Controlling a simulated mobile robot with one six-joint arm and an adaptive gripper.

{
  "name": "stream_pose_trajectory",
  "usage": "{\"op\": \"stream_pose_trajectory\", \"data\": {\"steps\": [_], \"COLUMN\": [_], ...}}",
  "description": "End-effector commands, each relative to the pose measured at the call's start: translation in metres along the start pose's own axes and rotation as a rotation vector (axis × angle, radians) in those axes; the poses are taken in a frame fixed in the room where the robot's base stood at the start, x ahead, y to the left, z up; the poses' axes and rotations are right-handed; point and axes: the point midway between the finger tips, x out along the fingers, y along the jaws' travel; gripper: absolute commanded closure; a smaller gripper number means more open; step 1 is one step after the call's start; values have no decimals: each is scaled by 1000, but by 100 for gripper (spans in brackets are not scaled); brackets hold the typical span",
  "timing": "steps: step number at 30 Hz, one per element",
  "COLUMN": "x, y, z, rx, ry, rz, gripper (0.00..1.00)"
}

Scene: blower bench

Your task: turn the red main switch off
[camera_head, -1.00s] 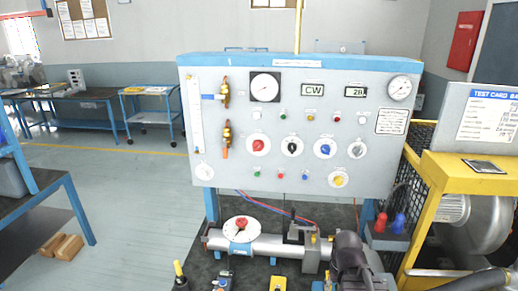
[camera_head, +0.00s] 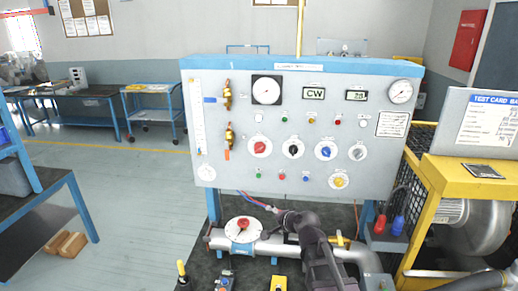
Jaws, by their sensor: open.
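The grey panel (camera_head: 225,180) with a blue top edge faces me. On it a red knob (camera_head: 260,147) sits on a round white dial, left of a black knob (camera_head: 293,148) and a blue knob (camera_head: 326,151). A second red knob (camera_head: 243,223) sits on a larger white dial over the pipe below the panel. No label that I can read tells which is the main switch. My gripper (camera_head: 274,211) is open, below and slightly right of the panel's red knob, apart from it. Its fingertips are small and hard to make out.
Small coloured buttons, gauges and a yellow knob (camera_head: 340,180) share the panel. Brass valves (camera_head: 228,135) stand out left of the red knob. A metal pipe (camera_head: 350,252) runs below. A yellow frame (camera_head: 432,190) with a blower stands at right. The space before the panel's upper part is clear.

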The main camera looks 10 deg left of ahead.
Motion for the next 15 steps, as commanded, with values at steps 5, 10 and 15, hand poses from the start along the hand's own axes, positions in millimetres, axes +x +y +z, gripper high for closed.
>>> {"op": "stream_pose_trajectory", "data": {"steps": [5,10,15], "x": [17,23,25], "y": [-72,-126,-162], "z": [-2,-8,-18], "rx": [314,651,1006], "ry": [58,94,120], "rz": [-245,-460,-653], "gripper": [0,0,0]}}
